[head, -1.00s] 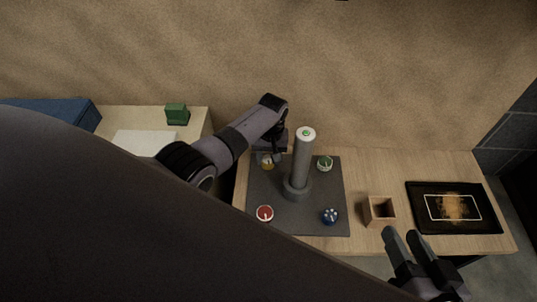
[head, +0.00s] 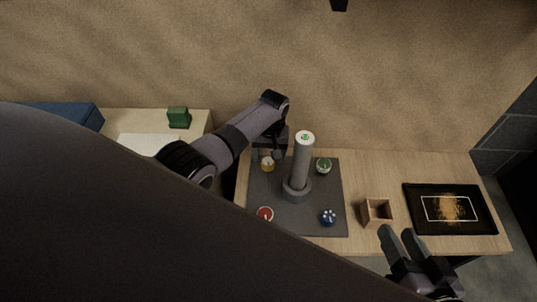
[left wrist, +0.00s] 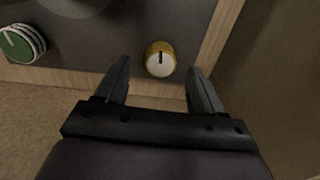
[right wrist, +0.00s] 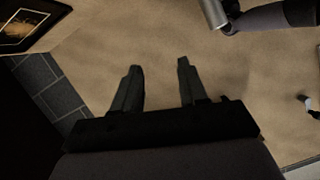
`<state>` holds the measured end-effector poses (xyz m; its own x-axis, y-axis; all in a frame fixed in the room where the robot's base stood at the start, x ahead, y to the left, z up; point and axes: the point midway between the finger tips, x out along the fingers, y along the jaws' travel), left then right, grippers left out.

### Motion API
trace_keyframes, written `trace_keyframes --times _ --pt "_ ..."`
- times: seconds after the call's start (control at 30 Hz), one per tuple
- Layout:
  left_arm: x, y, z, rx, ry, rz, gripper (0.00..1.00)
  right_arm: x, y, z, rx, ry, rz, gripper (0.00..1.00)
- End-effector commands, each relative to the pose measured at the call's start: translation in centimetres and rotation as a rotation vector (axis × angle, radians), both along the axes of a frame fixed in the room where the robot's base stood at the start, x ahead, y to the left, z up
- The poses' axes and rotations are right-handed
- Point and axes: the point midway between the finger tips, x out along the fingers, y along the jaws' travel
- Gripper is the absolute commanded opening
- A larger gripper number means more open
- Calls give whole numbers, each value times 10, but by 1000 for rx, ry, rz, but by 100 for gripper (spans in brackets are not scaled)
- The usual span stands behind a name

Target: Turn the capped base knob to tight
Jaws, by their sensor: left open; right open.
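A dark grey panel (head: 325,217) on the wooden counter carries a grey upright cylinder (head: 302,160) in a round base, with a green-marked white top. Around it sit a yellow knob (head: 267,165), a green knob (head: 323,166), a red knob (head: 265,214) and a blue knob (head: 328,217) with white spots. I cannot tell which is the capped base knob. My left gripper (head: 268,153) is open over the yellow knob. In the left wrist view the yellow knob (left wrist: 160,60) lies between the fingertips, with gaps on both sides. My right gripper (head: 399,231) is open and empty.
A green object (head: 178,117) and a white sheet (head: 148,144) lie on the left counter. The wall rises close behind.

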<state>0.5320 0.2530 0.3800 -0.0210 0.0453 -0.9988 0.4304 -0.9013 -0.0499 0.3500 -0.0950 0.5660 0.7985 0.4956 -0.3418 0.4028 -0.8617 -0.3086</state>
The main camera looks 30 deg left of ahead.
Motion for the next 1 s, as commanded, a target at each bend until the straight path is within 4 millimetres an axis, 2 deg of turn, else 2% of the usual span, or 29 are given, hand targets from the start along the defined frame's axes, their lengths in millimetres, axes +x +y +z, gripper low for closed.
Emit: trace_keyframes --times 0.03,0.1,0.3,1.0 --pt "0 0 14 0 0 0 68 2 -4 1 -23 14 -15 43" --pt "0 -1 23 0 -1 0 68 0 -11 -1 -64 16 -29 43" --pt "0 -2 42 0 1 0 68 -4 -22 0 -133 11 -46 43" --pt "0 -2 45 0 1 0 68 -6 -25 -2 -155 9 -49 43"
